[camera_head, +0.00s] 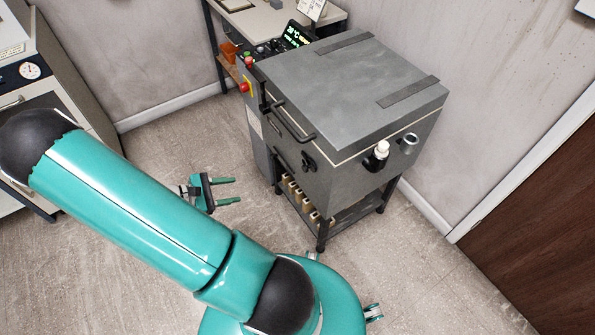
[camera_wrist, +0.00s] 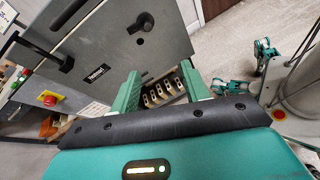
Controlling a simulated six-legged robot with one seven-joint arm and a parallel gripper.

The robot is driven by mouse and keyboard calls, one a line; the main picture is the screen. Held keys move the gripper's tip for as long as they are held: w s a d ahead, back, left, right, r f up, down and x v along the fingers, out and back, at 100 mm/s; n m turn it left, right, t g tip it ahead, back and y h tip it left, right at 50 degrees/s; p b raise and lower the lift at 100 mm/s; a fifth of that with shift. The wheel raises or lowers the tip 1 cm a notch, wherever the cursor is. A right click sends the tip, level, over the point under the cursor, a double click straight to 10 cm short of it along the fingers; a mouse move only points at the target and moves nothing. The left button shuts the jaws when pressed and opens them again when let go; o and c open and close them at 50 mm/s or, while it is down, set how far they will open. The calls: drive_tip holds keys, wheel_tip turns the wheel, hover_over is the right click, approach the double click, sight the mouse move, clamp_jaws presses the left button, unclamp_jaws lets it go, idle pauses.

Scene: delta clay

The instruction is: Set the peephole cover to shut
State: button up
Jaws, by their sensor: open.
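The grey kiln (camera_head: 345,140) stands at the centre right in the head view. The small black peephole cover (camera_head: 308,162) is on its front face. In the wrist view the cover (camera_wrist: 140,22) shows near the top, with a small dark round spot just below it. I cannot tell for sure whether that spot is the open peephole. My gripper (camera_head: 237,190) is open and empty, in front of the kiln and apart from it. Its two green fingers also show in the wrist view (camera_wrist: 162,80), with the kiln face beyond them.
A black lid handle (camera_head: 290,125) juts from the kiln's front. A control box with a red button (camera_head: 241,88) is on its left. Beneath, a shelf holds several pale blocks (camera_head: 297,197). A brown door (camera_head: 535,220) is at right.

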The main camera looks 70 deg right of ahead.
drive_tip(key=s+d+f+n+g+h, duration=0.2)
drive_tip(key=s+d+f+n+h, duration=0.3)
drive_tip(key=s+d+f, duration=0.25)
drive_tip(key=x, duration=1.3)
drive_tip(key=shift+f, duration=0.6)
drive_tip(key=shift+s, duration=0.2)
drive_tip(key=shift+c, duration=0.3)
clamp_jaws()
